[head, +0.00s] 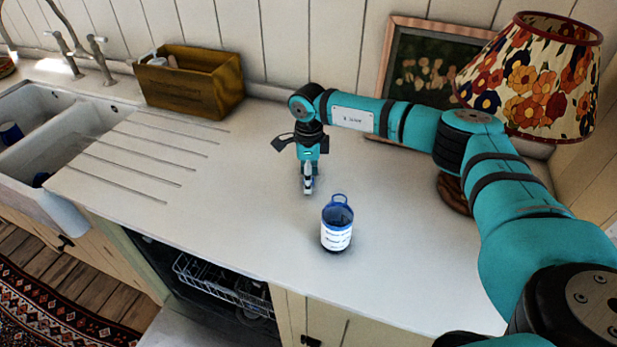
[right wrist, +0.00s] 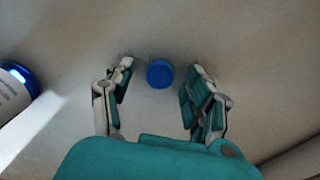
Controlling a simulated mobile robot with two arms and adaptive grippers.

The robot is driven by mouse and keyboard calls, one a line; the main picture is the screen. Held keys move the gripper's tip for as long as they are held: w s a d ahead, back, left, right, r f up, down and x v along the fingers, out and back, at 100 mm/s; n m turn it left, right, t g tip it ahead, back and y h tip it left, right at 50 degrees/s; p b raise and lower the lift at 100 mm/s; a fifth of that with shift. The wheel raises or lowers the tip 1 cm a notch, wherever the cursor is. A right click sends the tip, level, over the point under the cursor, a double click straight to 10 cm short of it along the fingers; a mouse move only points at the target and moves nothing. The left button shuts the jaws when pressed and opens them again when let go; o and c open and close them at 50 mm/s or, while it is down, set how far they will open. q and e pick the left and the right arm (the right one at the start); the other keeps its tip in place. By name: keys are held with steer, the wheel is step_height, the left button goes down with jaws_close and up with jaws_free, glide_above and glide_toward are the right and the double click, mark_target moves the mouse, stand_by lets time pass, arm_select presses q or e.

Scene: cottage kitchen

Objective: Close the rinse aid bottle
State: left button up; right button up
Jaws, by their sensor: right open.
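The rinse aid bottle (head: 337,238) stands upright on the counter, blue with a white label and a loop at its top. Part of it also shows at the left edge of the right wrist view (right wrist: 14,95). A round blue cap (right wrist: 160,73) lies on the counter, apart from the bottle. My right gripper (head: 308,190) points down over the counter, behind and left of the bottle. In the right wrist view its fingers (right wrist: 158,82) are open, with the cap showing between the tips. In the head view I cannot make out the cap. My left gripper is not in view.
A wooden caddy (head: 190,88) stands at the back left, beside the sink (head: 55,150). A flowered lamp (head: 530,80) and a framed picture (head: 425,70) stand at the back right. An open dishwasher (head: 220,285) is below the front edge. Counter around the bottle is clear.

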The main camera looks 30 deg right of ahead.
steer(key=c, duration=0.8)
steer(key=shift+o, duration=0.2)
step_height(320, 180, up, 10)
steer(key=b, duration=0.2)
steer(key=shift+b, duration=0.3)
